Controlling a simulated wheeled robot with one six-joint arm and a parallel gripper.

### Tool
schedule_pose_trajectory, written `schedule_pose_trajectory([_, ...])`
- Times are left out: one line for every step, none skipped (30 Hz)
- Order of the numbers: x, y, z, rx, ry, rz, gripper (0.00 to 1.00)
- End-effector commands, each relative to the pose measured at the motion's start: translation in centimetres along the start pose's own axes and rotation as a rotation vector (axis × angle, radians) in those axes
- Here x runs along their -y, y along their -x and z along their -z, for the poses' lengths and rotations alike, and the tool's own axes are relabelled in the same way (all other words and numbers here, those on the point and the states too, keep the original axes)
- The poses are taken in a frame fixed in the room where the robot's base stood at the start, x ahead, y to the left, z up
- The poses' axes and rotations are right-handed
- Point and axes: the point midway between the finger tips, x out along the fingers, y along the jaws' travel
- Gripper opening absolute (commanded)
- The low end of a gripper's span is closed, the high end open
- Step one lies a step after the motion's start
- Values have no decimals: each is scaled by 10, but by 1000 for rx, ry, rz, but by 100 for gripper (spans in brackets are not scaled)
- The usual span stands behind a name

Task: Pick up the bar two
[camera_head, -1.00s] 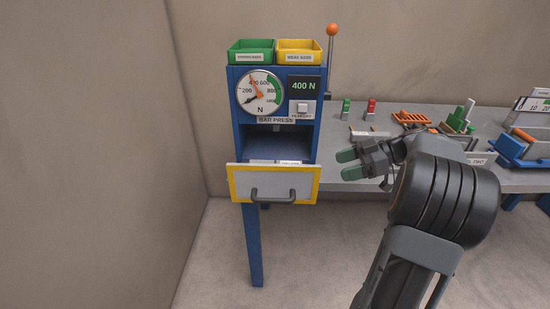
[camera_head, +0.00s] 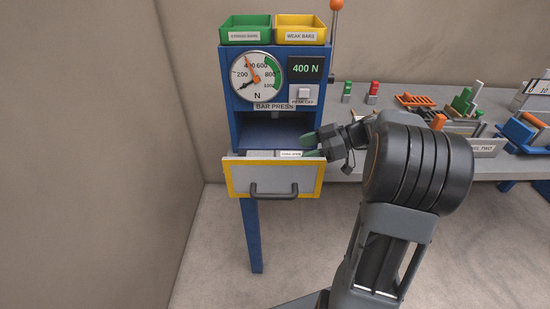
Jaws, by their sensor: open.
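My gripper (camera_head: 311,147) has green fingertips and is open. It reaches in from the right over the pulled-out drawer (camera_head: 272,178) of the blue bar press (camera_head: 238,126). A pale label (camera_head: 290,154) shows just above the drawer front, close to the fingertips. Its text is too small to read, so I cannot tell whether it belongs to bar two. The drawer's inside is mostly hidden behind its front panel. Whether the fingers touch anything there cannot be told.
A green tray (camera_head: 245,36) and a yellow tray (camera_head: 301,37) labelled weak bars stand on the press. The dial (camera_head: 256,76) and 400 N display (camera_head: 305,68) face me. The grey table (camera_head: 408,88) holds several items, including an orange rack (camera_head: 416,100).

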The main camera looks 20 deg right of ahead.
Motion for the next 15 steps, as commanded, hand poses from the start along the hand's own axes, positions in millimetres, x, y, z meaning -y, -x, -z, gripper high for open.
schedule_pose_trajectory([0, -3, 1, -1, 1, 2, 68])
schedule_pose_trajectory([1, -6, 2, -1, 1, 3, 68])
schedule_pose_trajectory([1, -11, 2, 0, 2, 4, 68])
schedule_pose_trajectory([2, -15, 3, 0, 1, 4, 68])
schedule_pose_trajectory([2, -19, 4, 0, 1, 6, 68])
schedule_pose_trajectory([2, -25, 5, 0, 2, 7, 68])
schedule_pose_trajectory([3, -29, 5, 0, 2, 7, 68])
schedule_pose_trajectory([3, -33, 6, 0, 1, 7, 68])
schedule_pose_trajectory([3, -39, 5, -1, 1, 7, 68])
schedule_pose_trajectory([3, -42, 5, 0, 1, 6, 68])
schedule_pose_trajectory([3, -44, 5, 0, 2, 6, 68])
schedule_pose_trajectory([3, -48, 5, 0, 2, 6, 68])
schedule_pose_trajectory([3, -50, 5, 0, 2, 6, 68])
schedule_pose_trajectory([3, -51, 5, 0, 2, 5, 68])
schedule_pose_trajectory([3, -53, 5, 0, 2, 4, 68])
